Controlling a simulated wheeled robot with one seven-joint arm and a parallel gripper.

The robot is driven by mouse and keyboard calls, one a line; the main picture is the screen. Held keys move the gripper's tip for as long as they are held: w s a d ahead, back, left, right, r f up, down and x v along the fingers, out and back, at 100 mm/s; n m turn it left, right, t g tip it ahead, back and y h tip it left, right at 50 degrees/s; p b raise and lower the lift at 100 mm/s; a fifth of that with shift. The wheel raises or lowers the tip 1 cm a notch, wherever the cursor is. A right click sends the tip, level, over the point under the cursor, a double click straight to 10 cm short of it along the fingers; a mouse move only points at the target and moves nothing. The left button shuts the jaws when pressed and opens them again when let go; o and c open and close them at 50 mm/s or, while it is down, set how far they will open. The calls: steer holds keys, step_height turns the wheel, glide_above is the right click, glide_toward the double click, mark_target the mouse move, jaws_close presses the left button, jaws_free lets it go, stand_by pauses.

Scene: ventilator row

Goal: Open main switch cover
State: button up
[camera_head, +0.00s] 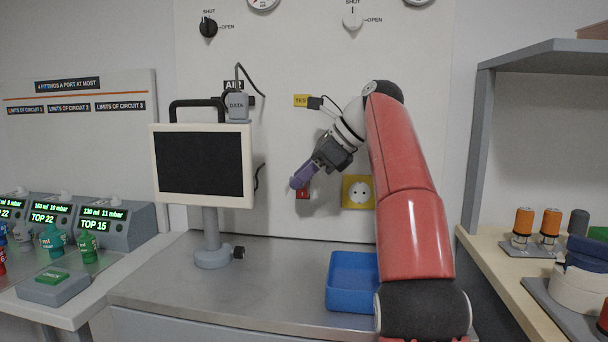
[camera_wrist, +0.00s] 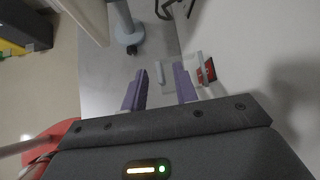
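The main switch shows as a small red part on the back wall, right beside my fingertips in the head view (camera_head: 302,195). In the wrist view the red switch (camera_wrist: 209,70) sits just right of my right finger. A pale bar (camera_wrist: 160,72), seemingly the edge or handle of a see-through cover, appears between my two purple fingers in the wrist view. A second pale strip (camera_wrist: 199,68) stands by the red part. My gripper (camera_wrist: 160,85) is open, with its fingers apart. Whether either finger touches the cover, I cannot tell. In the head view my gripper (camera_head: 298,184) partly hides the switch.
A yellow socket (camera_head: 359,191) is on the wall to the right. A monitor on a stand (camera_head: 203,165) is to the left. A blue tray (camera_head: 352,282) lies on the bench below.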

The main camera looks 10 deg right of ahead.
steer(key=shift+d+r, duration=0.1)
steer(key=s+d, duration=0.7)
steer(key=d, duration=0.3)
steer(key=shift+d+r, duration=0.3)
steer(key=shift+s, duration=0.1)
stand_by(0.3)
